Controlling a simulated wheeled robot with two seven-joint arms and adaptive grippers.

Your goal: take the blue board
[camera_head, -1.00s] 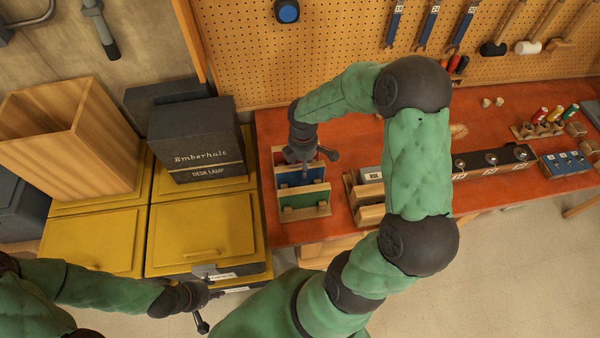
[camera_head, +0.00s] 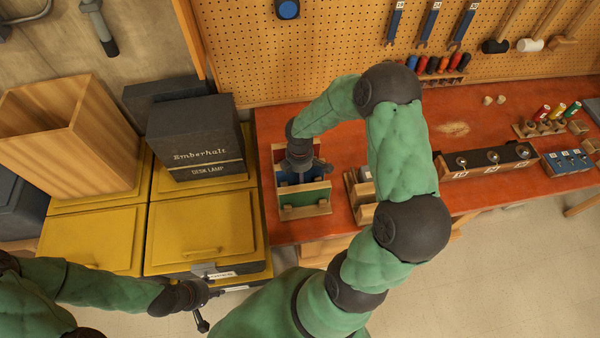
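The blue board (camera_head: 287,178) stands in a wooden rack on the red-orange bench, between a red board (camera_head: 279,154) behind it and a green board (camera_head: 304,198) in front. My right gripper (camera_head: 308,170) points down right over the blue board and covers much of it. One finger shows to the right; the rest is hidden by the wrist, so I cannot tell whether it touches or grips the board. My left gripper (camera_head: 209,308) is low at the left, in front of the yellow bins, open and empty.
A second wooden rack (camera_head: 357,192) stands just right, partly behind my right arm. A black desk lamp box (camera_head: 196,140) and a wooden bin (camera_head: 70,130) sit on yellow bins (camera_head: 205,225) to the left. A pegboard with tools rises behind.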

